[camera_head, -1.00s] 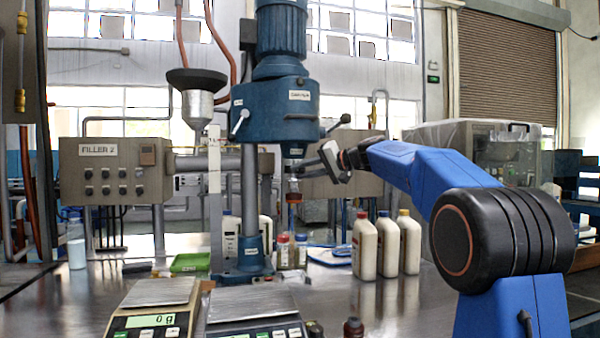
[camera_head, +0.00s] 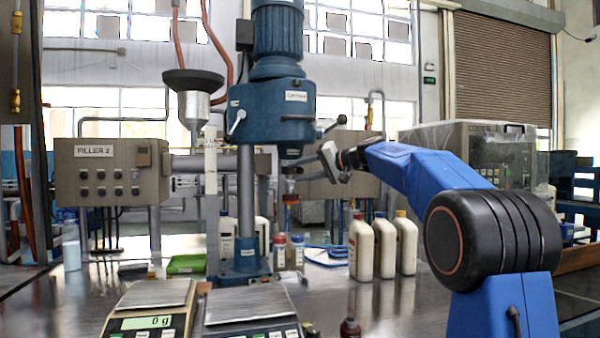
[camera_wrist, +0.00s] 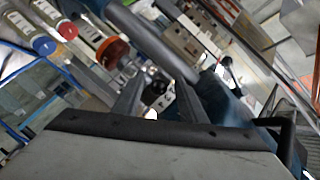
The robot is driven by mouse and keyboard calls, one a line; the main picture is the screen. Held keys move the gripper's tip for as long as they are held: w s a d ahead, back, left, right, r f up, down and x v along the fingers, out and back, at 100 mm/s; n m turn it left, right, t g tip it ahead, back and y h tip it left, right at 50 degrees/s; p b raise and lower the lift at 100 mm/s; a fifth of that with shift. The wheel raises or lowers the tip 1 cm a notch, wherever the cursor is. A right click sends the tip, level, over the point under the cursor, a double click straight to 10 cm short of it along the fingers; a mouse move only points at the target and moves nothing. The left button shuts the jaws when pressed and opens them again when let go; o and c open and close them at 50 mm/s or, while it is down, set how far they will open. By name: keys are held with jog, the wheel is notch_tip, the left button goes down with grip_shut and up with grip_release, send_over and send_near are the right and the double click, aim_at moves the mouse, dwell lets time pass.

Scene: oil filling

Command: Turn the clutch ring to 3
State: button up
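The blue capper (camera_head: 270,110) stands on a column at the back of the table, with its narrow silver spindle end (camera_head: 291,170) hanging below the head. The clutch ring and its number marks are too small to make out. My gripper (camera_head: 304,167) reaches in from the right at the height of the spindle end, its fingers beside it. In the wrist view my gripper (camera_wrist: 160,88) has its two dark fingers apart, with a gap between them; small dark and pale parts show beyond the gap. Whether the fingers touch the spindle is unclear.
White bottles (camera_head: 384,247) stand right of the capper, and small capped bottles (camera_head: 280,252) beside its base. Two scales (camera_head: 150,318) are in front. A green tray (camera_head: 187,263) lies at left. A lever handle (camera_head: 332,125) sticks out above my gripper.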

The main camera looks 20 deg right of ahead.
jog(key=v, duration=1.7)
jog(key=shift+s+d, duration=0.15)
jog(key=s+a+f+g+h, duration=0.25)
jog(key=s+a+f, duration=0.35)
jog(key=s+f, duration=0.45)
jog(key=s+a+f+g+h, duration=0.25)
jog(key=s+a+f, duration=0.25)
jog(key=s+f, duration=0.5)
jog(key=s+d+f+n+h, duration=0.1)
jog(key=s+f+h, duration=0.2)
jog(key=s+f, duration=0.9)
jog(key=s+d+f+n+g+h, duration=0.1)
jog(key=s+f+h, duration=0.2)
jog(key=s+f, duration=0.9)
notch_tip(320, 180, down, 4)
jog(key=shift+d+n, duration=0.25)
jog(key=shift+n, duration=0.05)
